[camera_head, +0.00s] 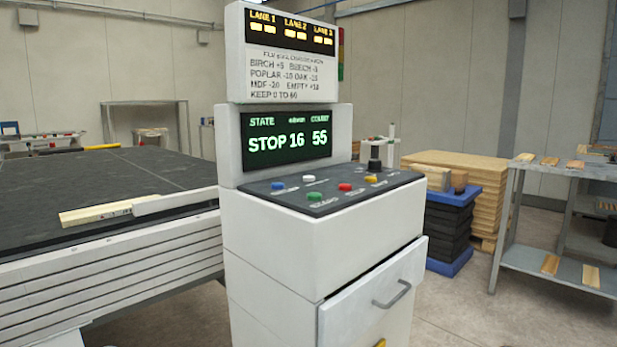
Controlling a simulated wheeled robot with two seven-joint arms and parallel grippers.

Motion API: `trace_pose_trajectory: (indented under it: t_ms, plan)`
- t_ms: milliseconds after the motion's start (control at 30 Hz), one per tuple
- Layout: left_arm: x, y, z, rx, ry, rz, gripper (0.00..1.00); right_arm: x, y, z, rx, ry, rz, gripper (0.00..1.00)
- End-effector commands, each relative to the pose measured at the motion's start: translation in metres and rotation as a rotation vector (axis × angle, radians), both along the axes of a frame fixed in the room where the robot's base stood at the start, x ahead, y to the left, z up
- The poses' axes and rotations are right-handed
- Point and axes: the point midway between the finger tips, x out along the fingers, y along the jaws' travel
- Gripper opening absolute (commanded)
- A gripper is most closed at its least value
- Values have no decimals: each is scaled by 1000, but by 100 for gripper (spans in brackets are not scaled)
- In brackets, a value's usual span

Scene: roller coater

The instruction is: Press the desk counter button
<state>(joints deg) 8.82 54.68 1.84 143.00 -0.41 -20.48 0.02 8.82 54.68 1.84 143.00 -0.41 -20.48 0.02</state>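The white control desk (300,240) stands in the middle, with a dark sloped button panel (330,202) on top. The panel carries a blue button (278,186), a white button (308,178), a green button (314,196), a red button (345,187) and a yellow button (371,179). A black knob (375,163) stands at its back right. The labels are too small to read surely, so I cannot tell which is the counter button. The display (288,138) above reads STOP, 16 and what looks like 55. Neither gripper is in view.
A sign with lane lights (290,60) stands above the display. A dark-topped conveyor table (100,180) adjoins on the left. The desk's drawer (370,300) is slightly open. Stacked boards (480,190) and a grey shelf (560,240) stand right, with bare floor (465,310) before them.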

Motion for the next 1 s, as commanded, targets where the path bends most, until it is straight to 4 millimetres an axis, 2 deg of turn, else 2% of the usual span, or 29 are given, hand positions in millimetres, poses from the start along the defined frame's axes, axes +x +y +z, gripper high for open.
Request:
trace_pose_trajectory:
  t_ms: [67,700,1000]
  plan:
    - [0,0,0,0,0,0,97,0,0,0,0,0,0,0]
    - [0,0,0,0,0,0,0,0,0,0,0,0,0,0]
    - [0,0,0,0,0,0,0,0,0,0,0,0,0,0]
